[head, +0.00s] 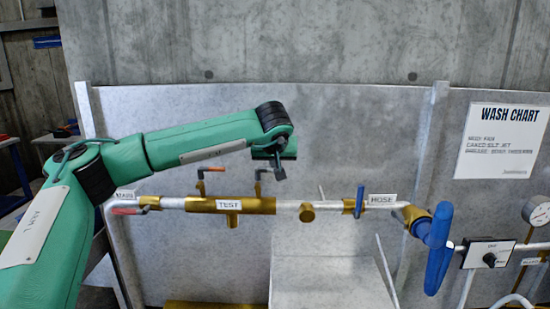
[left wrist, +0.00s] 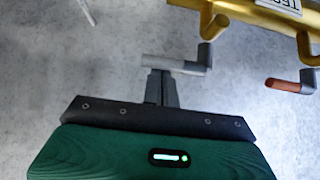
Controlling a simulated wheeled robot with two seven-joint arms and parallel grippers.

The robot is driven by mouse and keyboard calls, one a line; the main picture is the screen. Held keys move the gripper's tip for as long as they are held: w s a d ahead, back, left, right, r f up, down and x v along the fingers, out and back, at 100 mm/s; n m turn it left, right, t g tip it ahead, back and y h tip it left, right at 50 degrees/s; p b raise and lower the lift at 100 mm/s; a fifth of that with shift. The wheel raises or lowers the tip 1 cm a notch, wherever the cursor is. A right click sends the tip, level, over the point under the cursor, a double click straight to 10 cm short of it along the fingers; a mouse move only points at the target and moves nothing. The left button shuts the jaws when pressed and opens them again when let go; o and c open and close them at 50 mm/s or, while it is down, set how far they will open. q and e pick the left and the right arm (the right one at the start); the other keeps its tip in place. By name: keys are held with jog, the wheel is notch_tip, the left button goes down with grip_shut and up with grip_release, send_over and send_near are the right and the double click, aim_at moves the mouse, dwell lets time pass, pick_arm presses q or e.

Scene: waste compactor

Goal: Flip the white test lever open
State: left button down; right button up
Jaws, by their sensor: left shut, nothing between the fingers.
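The white test lever, pale grey-white, stands on a short brass stem at the right end of the brass TEST body (head: 231,206). In the left wrist view the lever (left wrist: 178,64) lies across the fingertips, its elbow to the right. In the head view it is mostly hidden by my gripper, with its stem (head: 258,188) showing below. My left gripper (head: 280,174) is shut with nothing in it. In the left wrist view its fingertips (left wrist: 160,76) are right at the lever's free end; I cannot tell whether they touch it. My right gripper is not in view.
An orange-handled lever (head: 211,169) stands left of the white one and also shows in the left wrist view (left wrist: 288,85). A red-handled valve (head: 127,211) is at the pipe's left end. A blue handle (head: 360,201) and blue nozzle (head: 438,248) are to the right. A grey panel stands behind.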

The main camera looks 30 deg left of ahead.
aim_at(258, 169)
pick_arm(q)
jog(key=shift+s+d+m+h, duration=0.1)
jog(key=shift+s+m+h, duration=0.2)
jog(key=shift+m+h, duration=0.3)
dwell(0.3)
jog(key=s+m+h+b, duration=0.2)
jog(key=s+m+b, duration=0.1)
jog(key=s, duration=0.1)
jog(key=shift+f+m+t, duration=0.15)
jog(key=shift+m+t, duration=0.15)
jog(key=shift+t, duration=0.1)
jog(key=shift+s+a+b, duration=0.6)
jog(key=shift+s+a, duration=0.1)
jog(key=shift+s, duration=0.05)
jog(key=shift+a, duration=0.2)
dwell(0.8)
jog(key=shift+s, duration=0.1)
